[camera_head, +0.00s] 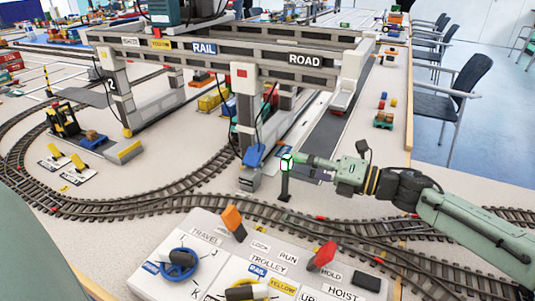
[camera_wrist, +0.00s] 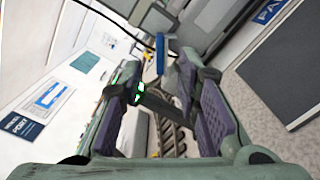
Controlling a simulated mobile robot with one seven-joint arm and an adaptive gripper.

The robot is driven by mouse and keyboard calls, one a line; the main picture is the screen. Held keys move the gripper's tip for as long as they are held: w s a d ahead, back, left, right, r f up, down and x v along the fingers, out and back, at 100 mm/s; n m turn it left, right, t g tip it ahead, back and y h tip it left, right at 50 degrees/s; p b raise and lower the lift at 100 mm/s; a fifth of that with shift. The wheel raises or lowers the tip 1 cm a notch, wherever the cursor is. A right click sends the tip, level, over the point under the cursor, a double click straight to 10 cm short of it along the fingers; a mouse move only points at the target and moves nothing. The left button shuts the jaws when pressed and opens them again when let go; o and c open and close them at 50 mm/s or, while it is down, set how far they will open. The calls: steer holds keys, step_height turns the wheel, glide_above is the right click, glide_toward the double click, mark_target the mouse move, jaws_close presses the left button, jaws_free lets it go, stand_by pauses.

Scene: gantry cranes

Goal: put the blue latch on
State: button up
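The blue latch (camera_head: 254,155) is on the near gantry leg, just above its grey foot, and sits tilted in the head view. In the wrist view the blue latch (camera_wrist: 160,53) shows as a narrow upright blue bar beyond and between the fingertips. My gripper (camera_head: 305,166) is to the right of the latch in the head view, pointing left towards it. In the wrist view my gripper (camera_wrist: 160,80) has its purple-padded fingers spread apart with nothing held between them. I cannot tell the exact distance from fingertips to latch.
A control panel (camera_head: 207,257) with levers is in front. Rail track (camera_head: 190,197) curves past the leg. The gantry beam (camera_head: 255,68) spans above.

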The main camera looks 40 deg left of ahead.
mark_target(264, 150)
steer(key=p+x, duration=0.1)
steer(key=x, duration=0.8)
steer(key=shift+p, duration=0.3)
steer(key=shift+c, duration=0.4)
jaws_close()
